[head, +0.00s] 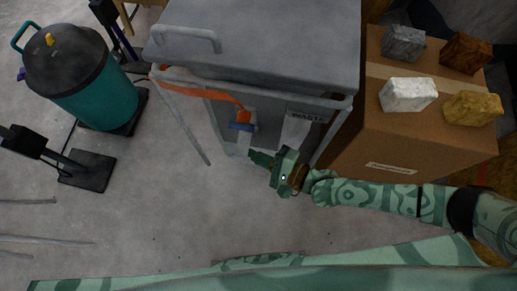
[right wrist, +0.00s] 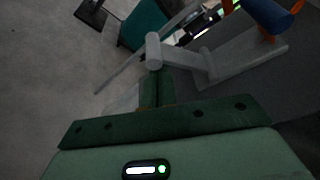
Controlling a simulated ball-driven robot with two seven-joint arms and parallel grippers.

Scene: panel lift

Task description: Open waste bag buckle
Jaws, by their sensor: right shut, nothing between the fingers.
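The grey waste bin frame (head: 255,45) stands at the top middle of the head view, with a flat lid and a "WASTE" label on its front. An orange strap (head: 205,87) runs along its front left to an orange piece with a blue buckle part (head: 241,127). The blue part also shows at the top right of the right wrist view (right wrist: 270,13). My right gripper (head: 256,158) is shut and empty, just below and right of the buckle, apart from it. Its fingers (right wrist: 155,88) show beside a grey bar in the right wrist view. My left gripper is out of view.
A cardboard box (head: 400,150) with several coloured blocks on top stands right of the bin. A teal drum (head: 95,85) with a dark lid stands at the left. Grey bars lie on the floor at lower left. The floor in front of the bin is clear.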

